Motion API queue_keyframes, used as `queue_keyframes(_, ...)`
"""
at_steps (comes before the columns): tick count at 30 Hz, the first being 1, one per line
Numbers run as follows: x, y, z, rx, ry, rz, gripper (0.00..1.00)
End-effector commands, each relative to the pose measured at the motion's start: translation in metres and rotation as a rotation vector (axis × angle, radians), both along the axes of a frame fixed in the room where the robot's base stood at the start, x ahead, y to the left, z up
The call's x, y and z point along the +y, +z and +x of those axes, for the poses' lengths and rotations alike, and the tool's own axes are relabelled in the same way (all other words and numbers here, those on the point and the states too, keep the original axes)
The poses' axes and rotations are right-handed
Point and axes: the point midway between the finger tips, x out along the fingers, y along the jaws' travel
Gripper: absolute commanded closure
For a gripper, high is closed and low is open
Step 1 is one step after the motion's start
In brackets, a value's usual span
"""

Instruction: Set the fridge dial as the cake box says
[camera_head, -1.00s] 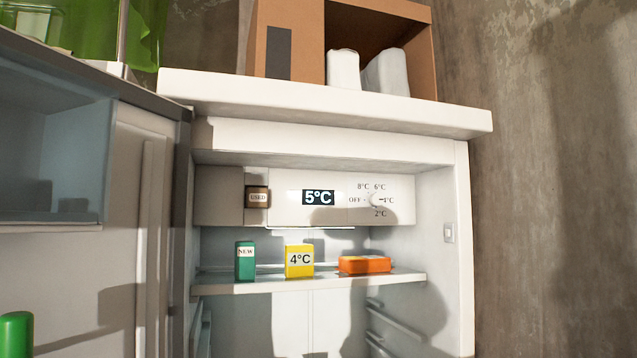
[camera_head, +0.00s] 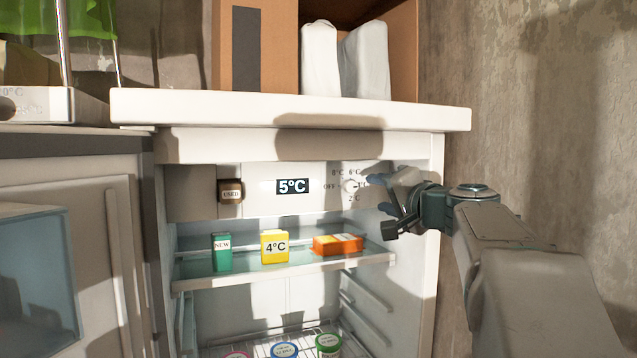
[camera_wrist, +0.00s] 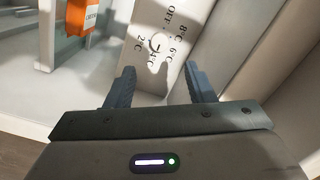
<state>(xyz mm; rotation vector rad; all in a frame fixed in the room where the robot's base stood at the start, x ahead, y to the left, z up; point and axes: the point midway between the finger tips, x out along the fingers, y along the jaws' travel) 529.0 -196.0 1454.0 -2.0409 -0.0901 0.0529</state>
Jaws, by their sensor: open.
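The white fridge dial (camera_head: 349,186) is on the panel inside the open fridge, ringed by OFF, 8°C, 6°C, 4°C and 2°C. Its exact setting is hard to read. It also shows in the wrist view (camera_wrist: 157,42). The display (camera_head: 292,186) reads 5°C. A yellow box (camera_head: 275,247) marked 4°C stands upright on the top shelf; I cannot tell whether it is the cake box. My gripper (camera_head: 379,192) is open and empty, just right of the dial. In the wrist view its fingertips (camera_wrist: 159,70) are apart, with the dial just beyond and between them.
A green box (camera_head: 222,252) marked NEW and an orange box (camera_head: 338,244) share the shelf (camera_head: 195,283). A brown item (camera_head: 231,191) marked USED is left of the display. Jars stand below. The open door (camera_head: 85,215) is left, a wall (camera_head: 520,130) right.

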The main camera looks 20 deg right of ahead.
Motion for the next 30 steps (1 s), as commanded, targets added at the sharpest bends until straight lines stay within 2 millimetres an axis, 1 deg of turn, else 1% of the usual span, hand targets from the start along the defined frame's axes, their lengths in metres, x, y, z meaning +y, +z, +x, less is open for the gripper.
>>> queue_keyframes(1, 0.001, 0.003, 0.012, 0.002, 0.002, 0.001, 0.51)
queue_keyframes(3, 0.003, 0.002, 0.028, 0.004, 0.003, 0.002, 0.51)
queue_keyframes(9, 0.006, 0.003, 0.069, 0.003, 0.001, 0.002, 0.51)
queue_keyframes(12, 0.008, 0.002, 0.084, 0.003, 0.002, 0.000, 0.51)
queue_keyframes(15, 0.009, 0.002, 0.095, 0.002, 0.001, 0.001, 0.51)
queue_keyframes(21, 0.010, 0.000, 0.104, 0.001, 0.000, -0.001, 0.51)
queue_keyframes(28, 0.010, 0.000, 0.104, 0.001, 0.000, -0.001, 0.51)
queue_keyframes(29, 0.010, 0.000, 0.104, 0.001, 0.000, -0.001, 0.57)
queue_keyframes(30, 0.010, 0.000, 0.104, 0.001, 0.000, -0.001, 0.68)
